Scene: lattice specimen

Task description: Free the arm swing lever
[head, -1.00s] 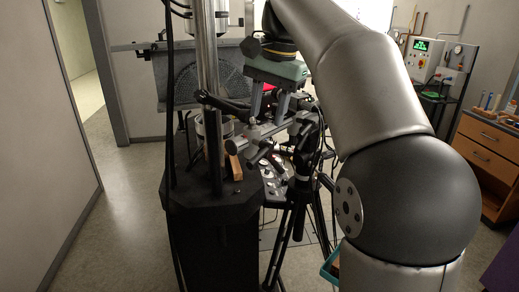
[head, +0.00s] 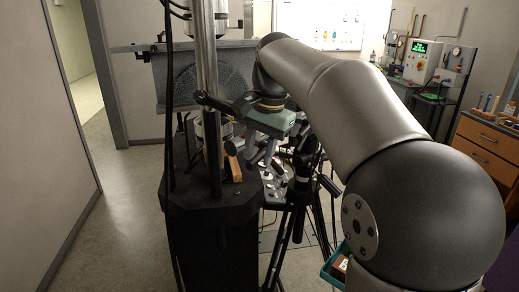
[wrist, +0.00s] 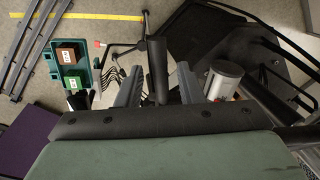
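My gripper (head: 262,153) has a green body and grey fingers, and hangs beside the steel column (head: 207,70) above the black pedestal. In the wrist view my gripper (wrist: 157,78) has its two grey fingers apart. A dark upright cylindrical handle (wrist: 157,68) shows between them, with gaps on both sides; I cannot tell whether it is the arm swing lever. In the head view a black arm with a rounded end (head: 222,104) reaches from the column towards my gripper. A round black knob (head: 232,147) sits left of the fingers. The lever's joint is hidden.
The black pedestal (head: 212,192) carries a wooden block (head: 234,168). A black tripod (head: 297,205) stands close on the right. A silver cylinder (wrist: 223,79) lies right of the fingers in the wrist view. A teal tray (wrist: 70,72) with small boxes is on the left.

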